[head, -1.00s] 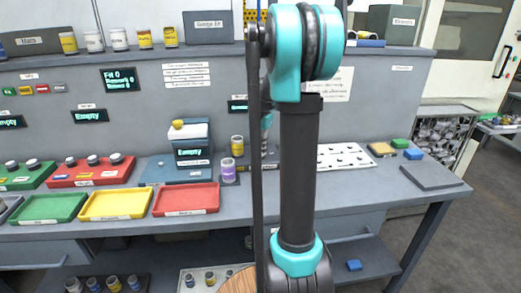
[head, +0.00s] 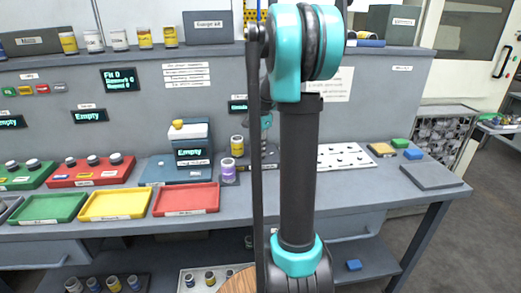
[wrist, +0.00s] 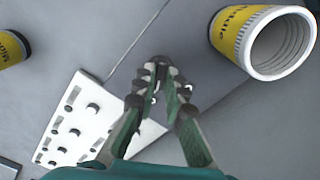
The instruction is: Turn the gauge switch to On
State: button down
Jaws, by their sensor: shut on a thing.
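In the wrist view my gripper (wrist: 160,85) has its two fingers brought together at the tips, above a grey surface. A small dark piece (wrist: 158,62) sits at the fingertips; it looks like the gauge switch, but its lettering and its On or Off position cannot be read. In the head view my own arm hides most of the gripper and the spot it works at. A dark base with a pale label (head: 265,163) shows partly behind the arm on the bench.
A yellow-labelled open cylinder (wrist: 232,30) is close at upper right in the wrist view; a white plate with pegs (wrist: 75,125) is at lower left. On the bench are a red tray (head: 186,198), a purple-banded jar (head: 228,170) and a white pegged panel (head: 345,156).

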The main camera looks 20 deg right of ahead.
jog(key=c, duration=1.6)
grip_release()
notch_tip(320, 180, up, 12)
